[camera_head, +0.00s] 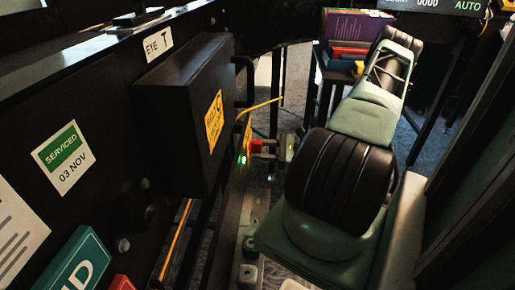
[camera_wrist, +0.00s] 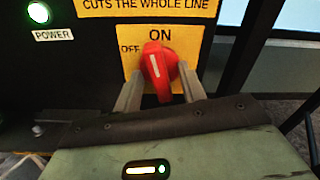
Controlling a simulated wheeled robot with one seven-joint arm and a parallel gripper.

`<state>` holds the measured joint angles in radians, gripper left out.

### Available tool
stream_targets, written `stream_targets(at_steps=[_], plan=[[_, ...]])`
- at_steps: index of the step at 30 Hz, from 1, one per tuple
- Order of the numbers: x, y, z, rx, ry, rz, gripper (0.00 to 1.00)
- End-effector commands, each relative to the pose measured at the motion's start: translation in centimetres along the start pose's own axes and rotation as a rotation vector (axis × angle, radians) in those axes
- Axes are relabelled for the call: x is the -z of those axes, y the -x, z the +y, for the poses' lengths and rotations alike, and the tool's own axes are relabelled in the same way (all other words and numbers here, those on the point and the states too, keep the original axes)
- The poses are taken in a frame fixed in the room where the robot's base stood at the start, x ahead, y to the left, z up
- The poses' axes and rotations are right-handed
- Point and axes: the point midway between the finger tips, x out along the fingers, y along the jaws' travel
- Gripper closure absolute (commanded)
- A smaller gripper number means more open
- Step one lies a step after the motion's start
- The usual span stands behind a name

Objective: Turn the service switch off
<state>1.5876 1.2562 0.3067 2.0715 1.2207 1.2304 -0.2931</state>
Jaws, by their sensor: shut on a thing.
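The service switch is a red rotary knob (camera_wrist: 158,72) on a yellow plate (camera_wrist: 131,64) marked ON above and OFF to the left. Its white pointer line leans slightly left of upright, close to the ON word. My gripper (camera_wrist: 160,92) is shut on the knob, with one grey finger on each side of it. In the head view the red knob (camera_head: 256,146) shows small at the side of the dark machine, with my gripper (camera_head: 265,149) at it from the right. The knob's lower part is partly hidden in that view.
A lit green POWER lamp (camera_wrist: 38,12) sits left of the switch. A yellow sign (camera_wrist: 150,6) above reads CUTS THE WHOLE LINE. A black box (camera_head: 185,110) juts from the machine, left of my gripper. A bin of coloured packages (camera_head: 350,42) stands behind my arm.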

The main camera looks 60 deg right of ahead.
Motion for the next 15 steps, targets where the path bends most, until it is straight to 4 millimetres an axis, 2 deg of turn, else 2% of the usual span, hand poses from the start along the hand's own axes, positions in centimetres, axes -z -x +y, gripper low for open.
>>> stream_targets(at_steps=[1,15], plan=[[-0.12,-1.27,0.15,-0.011,0.065,-0.015,1.00],[-0.11,-1.26,0.17,-0.004,0.768,-0.018,1.00]])
